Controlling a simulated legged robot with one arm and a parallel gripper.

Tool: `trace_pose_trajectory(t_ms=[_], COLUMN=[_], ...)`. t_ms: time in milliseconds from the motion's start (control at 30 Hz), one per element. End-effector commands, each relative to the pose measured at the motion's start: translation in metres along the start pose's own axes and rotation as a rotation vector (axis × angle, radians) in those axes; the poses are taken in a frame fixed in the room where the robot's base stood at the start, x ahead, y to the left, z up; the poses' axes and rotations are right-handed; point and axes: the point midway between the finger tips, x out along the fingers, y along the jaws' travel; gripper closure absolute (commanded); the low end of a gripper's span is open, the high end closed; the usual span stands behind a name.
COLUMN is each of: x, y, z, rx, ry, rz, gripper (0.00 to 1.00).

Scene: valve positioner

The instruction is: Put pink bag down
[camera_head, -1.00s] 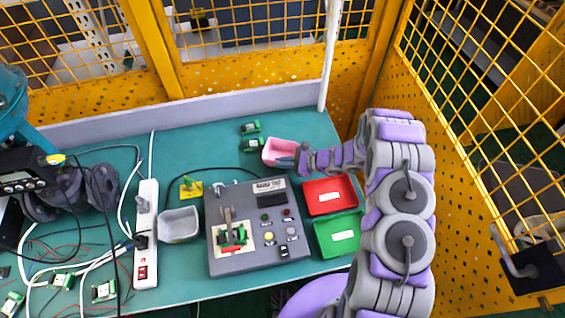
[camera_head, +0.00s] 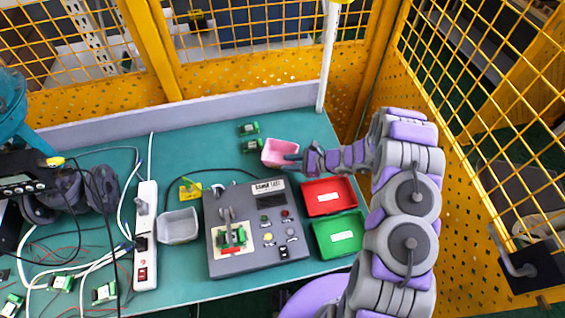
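The pink bag (camera_head: 278,148) looks like a small open-topped pink container. It stands upright on the teal table, behind the grey control box and up-left of the red tray. My gripper (camera_head: 292,158) is at the bag's right side, with its dark fingertips by the bag's right rim. The fingers are small in this view, and I cannot tell whether they grip the rim or only sit beside it.
The red tray (camera_head: 328,197) and green tray (camera_head: 339,236) lie in front of my gripper. The grey control box (camera_head: 270,240) is at the centre. Small green circuit boards (camera_head: 250,137) lie left of the bag. Yellow mesh fencing (camera_head: 480,180) encloses the right side.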

Motion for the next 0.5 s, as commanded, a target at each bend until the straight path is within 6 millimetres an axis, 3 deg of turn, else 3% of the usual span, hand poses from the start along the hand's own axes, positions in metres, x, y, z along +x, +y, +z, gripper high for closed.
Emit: trace_pose_trajectory(t_ms=[200,500], x=[-0.047,-0.082], y=[-0.002,-0.001], z=[0.001,0.0], rx=[0.0,0.001], ry=[-0.001,-0.001], rz=[-0.005,-0.001], gripper=[0.68,0.68])
